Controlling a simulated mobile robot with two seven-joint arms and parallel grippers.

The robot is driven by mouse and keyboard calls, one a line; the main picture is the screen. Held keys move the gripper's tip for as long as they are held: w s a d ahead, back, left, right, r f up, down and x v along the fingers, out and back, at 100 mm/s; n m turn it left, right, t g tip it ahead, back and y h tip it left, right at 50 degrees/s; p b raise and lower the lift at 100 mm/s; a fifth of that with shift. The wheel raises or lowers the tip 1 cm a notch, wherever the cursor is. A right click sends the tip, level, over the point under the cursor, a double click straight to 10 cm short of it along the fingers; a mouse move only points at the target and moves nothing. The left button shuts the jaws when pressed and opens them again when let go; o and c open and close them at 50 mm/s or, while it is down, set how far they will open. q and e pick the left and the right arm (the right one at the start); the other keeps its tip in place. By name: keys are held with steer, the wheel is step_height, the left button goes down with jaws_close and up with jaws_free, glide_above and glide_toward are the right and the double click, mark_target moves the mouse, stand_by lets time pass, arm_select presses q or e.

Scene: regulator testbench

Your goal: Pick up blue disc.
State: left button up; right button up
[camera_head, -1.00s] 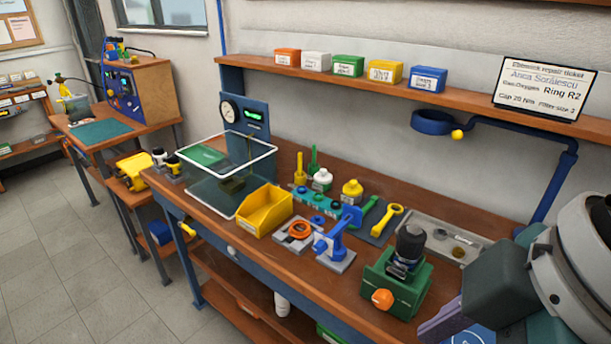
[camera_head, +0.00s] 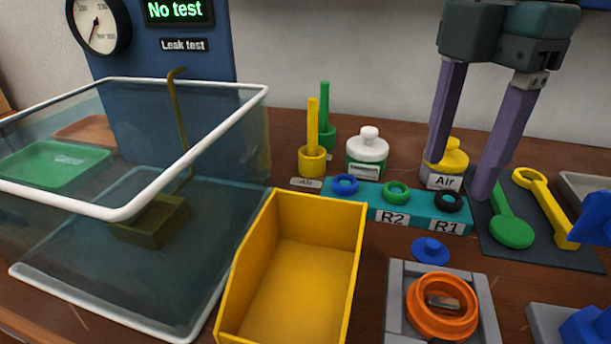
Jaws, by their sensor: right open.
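The blue disc (camera_head: 431,250) lies on the brown bench top, just in front of the teal ring rack (camera_head: 370,215) and behind the grey block with an orange ring (camera_head: 441,306). It has a small raised centre and is fully in view. My right gripper (camera_head: 460,176) comes down from the top right with two long purple fingers spread wide apart. It is open, with nothing seen held between the fingers. Its fingertips show above and to the right of the disc in the picture, over the yellow-capped Air bottle and the rack's right end. My left gripper is not in view.
A yellow open bin (camera_head: 295,270) stands left of the disc. A glass tank (camera_head: 140,210) with a white rim fills the left. Green and yellow wrenches lie on a dark mat (camera_head: 540,248) at the right. A white bottle (camera_head: 367,152) stands behind the rack.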

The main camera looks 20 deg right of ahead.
glide_above(434, 243)
steer(key=f, duration=0.4)
steer(key=shift+s+f+b, duration=0.2)
steer(key=shift+f+b, duration=0.1)
steer(key=shift+b, duration=0.05)
step_height(434, 243, down, 6)
steer(key=shift+w+r+b, duration=0.15)
steer(key=shift+r+b, duration=0.1)
steer(key=shift+b, duration=0.35)
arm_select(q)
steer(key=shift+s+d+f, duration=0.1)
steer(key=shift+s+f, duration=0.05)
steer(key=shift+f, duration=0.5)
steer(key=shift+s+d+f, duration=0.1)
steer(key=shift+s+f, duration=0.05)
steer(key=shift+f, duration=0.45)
arm_select(e)
steer(key=shift+c, duration=1.4)
jaws_close()
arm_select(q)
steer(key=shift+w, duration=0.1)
